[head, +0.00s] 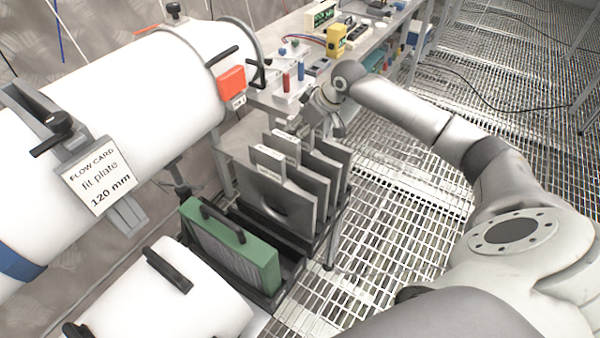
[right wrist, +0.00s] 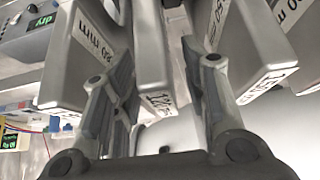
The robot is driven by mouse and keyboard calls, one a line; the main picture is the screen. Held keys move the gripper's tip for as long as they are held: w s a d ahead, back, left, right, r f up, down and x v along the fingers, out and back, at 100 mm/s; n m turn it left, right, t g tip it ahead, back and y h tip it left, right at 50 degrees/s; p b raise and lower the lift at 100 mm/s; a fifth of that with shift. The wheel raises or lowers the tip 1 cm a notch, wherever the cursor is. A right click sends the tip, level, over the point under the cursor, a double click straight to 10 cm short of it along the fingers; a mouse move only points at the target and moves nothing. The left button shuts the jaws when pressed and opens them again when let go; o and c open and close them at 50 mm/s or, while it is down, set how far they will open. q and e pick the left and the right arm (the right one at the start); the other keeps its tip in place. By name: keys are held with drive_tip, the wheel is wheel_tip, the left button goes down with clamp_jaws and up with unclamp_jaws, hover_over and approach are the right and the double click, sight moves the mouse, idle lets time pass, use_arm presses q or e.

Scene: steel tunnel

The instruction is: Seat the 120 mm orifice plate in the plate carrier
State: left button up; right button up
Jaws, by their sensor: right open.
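My right gripper (head: 327,107) is over the far end of this row. In the right wrist view my right gripper (right wrist: 155,75) is open, with one finger on each side of a plate tab (right wrist: 150,45). This tab's label is partly hidden and seems to begin with 120. I cannot tell whether the fingers touch it. The flow card (head: 100,178) reads fit plate 120 mm. I cannot make out the plate carrier surely. My left gripper is out of view.
A green panel with a black handle (head: 230,245) stands in front of the plates. A large white pipe (head: 150,100) runs along the left. A bench (head: 375,40) with a yellow device (head: 336,39) and small parts is behind. Other labelled tabs (right wrist: 90,50) flank my right fingers closely.

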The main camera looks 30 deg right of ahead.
sight(294, 132)
drive_tip(key=shift+x, duration=1.55)
drive_tip(key=shift+r, duration=0.1)
drive_tip(key=c, duration=0.6)
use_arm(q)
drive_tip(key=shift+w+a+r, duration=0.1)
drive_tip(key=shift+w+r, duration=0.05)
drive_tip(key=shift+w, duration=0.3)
use_arm(e)
clamp_jaws()
drive_tip(key=shift+r, duration=0.1)
